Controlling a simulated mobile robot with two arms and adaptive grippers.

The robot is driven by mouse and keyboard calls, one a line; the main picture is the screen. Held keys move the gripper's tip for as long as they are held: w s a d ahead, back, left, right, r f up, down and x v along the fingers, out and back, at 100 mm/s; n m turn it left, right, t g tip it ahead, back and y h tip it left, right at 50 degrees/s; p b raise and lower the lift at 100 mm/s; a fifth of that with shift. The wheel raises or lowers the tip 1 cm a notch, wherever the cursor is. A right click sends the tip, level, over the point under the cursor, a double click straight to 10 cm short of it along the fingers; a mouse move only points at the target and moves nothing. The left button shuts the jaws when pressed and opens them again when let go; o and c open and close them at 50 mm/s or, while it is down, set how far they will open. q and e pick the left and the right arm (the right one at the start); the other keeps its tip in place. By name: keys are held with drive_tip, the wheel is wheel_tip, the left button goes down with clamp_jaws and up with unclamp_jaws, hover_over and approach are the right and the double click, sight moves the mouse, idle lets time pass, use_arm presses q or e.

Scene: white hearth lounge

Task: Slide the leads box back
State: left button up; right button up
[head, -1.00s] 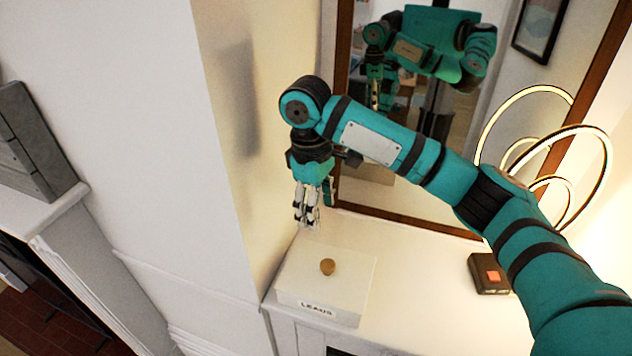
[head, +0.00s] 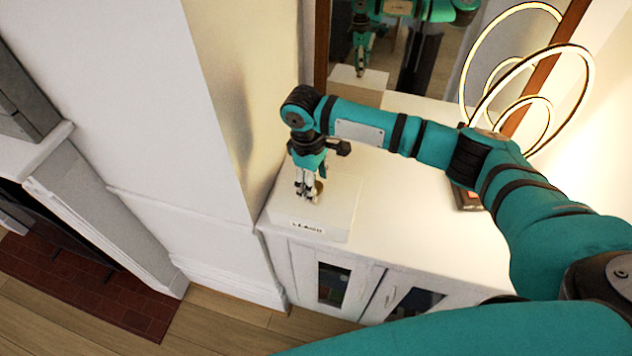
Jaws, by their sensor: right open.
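The leads box (head: 340,212) is a white box with a "LEADS" label on its front face. It sits at the front left corner of the white cabinet top (head: 408,232), close to the wall on its left. Its round brown knob (head: 318,187) is on top, partly hidden behind my right gripper. My right gripper (head: 308,196) points down over the box at the knob, with its fingers open. I cannot tell whether the fingers touch the knob. My left gripper is not in view.
A looped ring lamp (head: 540,100) stands at the right of the cabinet top. A dark box (head: 466,197) is partly hidden behind my right arm. A framed mirror (head: 420,50) stands behind. A wall corner (head: 235,110) rises close on the left.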

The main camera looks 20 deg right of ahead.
drive_tip(key=shift+s+f, duration=0.1)
drive_tip(key=shift+f, duration=0.55)
clamp_jaws()
drive_tip(key=shift+d, duration=0.1)
drive_tip(key=shift+w, duration=0.2)
drive_tip(key=shift+w+d+b, duration=0.35)
drive_tip(key=shift+w+d, duration=0.4)
drive_tip(key=shift+w, duration=0.3)
drive_tip(key=shift+w+d+b, duration=0.35)
drive_tip(key=shift+w+d, duration=0.4)
drive_tip(key=shift+w, duration=0.3)
drive_tip(key=w+d+b, duration=0.4)
drive_tip(key=w+b, duration=0.1)
drive_tip(key=w, duration=0.2)
drive_tip(key=shift+d, duration=0.35)
idle(0.3)
